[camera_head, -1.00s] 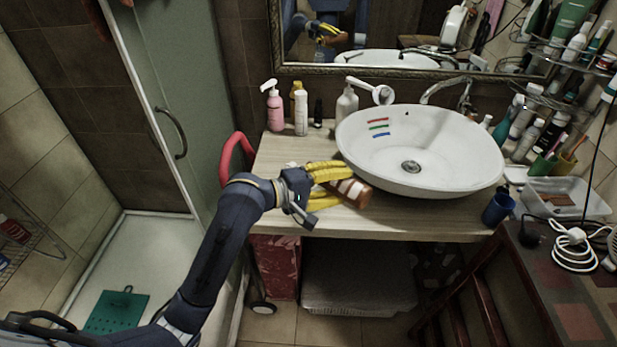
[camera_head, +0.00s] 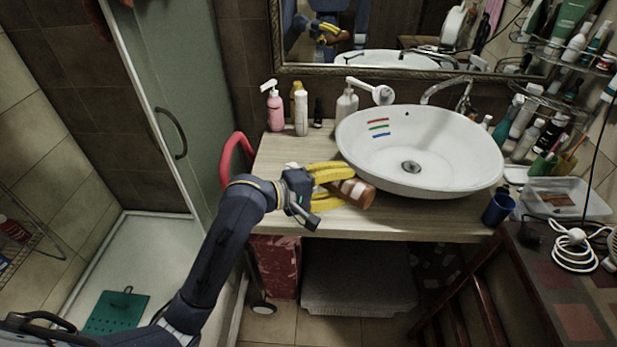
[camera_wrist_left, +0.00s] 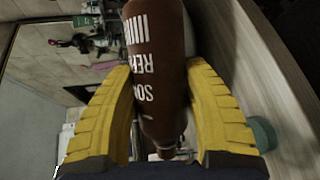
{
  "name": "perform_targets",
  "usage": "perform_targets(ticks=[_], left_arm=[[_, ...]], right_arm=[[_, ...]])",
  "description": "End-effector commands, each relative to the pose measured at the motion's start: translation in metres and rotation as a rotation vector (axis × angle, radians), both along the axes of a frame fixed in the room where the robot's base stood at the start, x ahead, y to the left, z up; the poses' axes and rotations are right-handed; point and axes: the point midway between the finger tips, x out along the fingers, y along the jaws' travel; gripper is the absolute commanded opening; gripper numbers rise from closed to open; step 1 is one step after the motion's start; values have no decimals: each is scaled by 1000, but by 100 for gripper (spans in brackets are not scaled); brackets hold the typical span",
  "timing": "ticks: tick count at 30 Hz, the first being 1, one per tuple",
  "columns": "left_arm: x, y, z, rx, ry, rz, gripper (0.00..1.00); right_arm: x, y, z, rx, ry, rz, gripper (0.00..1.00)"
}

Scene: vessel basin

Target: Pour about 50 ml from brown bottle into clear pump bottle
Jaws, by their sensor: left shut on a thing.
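The brown bottle (camera_head: 365,196), with white label print, is between the yellow fingers of my left gripper (camera_head: 340,185). The gripper is shut on it and holds it over the front left of the counter. The bottle lies strongly tilted, its wide end to the right in the head view. In the left wrist view the brown bottle (camera_wrist_left: 160,60) runs between both fingers (camera_wrist_left: 162,115), its narrow neck toward the gripper's base. A pale grey pump bottle (camera_head: 346,106) stands behind the basin's left edge; I cannot tell whether it is the clear one. My right gripper is out of view.
The white basin (camera_head: 450,170) is just right of the held bottle. A pink pump bottle (camera_head: 275,110) and a white bottle (camera_head: 301,113) stand at the back left. A small white part (camera_head: 291,165) shows behind my gripper.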

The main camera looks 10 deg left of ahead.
Motion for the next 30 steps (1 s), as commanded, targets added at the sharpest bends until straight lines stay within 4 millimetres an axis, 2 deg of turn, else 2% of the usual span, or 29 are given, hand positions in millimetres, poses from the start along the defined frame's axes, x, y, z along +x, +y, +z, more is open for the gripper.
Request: perform_targets(ticks=[16, 24, 30], left_arm=[[0, 0, 3, -27, 14, 0, 10], [-1, -2, -28, 261, -145, 3, 10], [0, 1, -33, 353, -197, 3, 10]], right_arm=[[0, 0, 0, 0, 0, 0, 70], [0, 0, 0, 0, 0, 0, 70], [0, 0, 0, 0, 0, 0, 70]])
